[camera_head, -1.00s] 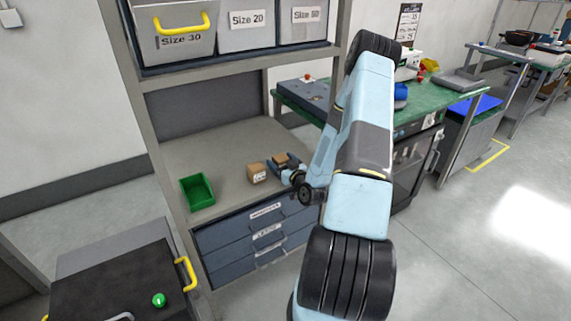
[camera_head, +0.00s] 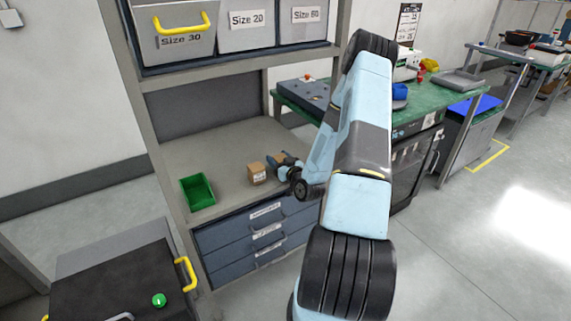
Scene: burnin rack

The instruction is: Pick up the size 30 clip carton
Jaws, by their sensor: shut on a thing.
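Two small brown cartons are on the grey shelf surface of the rack. One carton (camera_head: 257,174) with a white label stands free, to the left of my gripper. My gripper (camera_head: 277,162) is shut on the other carton (camera_head: 272,159), which is mostly hidden by the fingers. The two cartons look very close together, and I cannot tell whether they touch. The label print is too small to read, so I cannot tell which carton is size 30. I cannot tell whether the held carton is clear of the shelf.
A green open bin (camera_head: 197,192) stands on the shelf's left part. Above are grey bins marked Size 30 (camera_head: 176,38), Size 20 (camera_head: 246,28) and another. Drawers (camera_head: 262,235) sit below the shelf. A green-topped bench (camera_head: 440,102) stands right. A dark cart (camera_head: 110,285) is at lower left.

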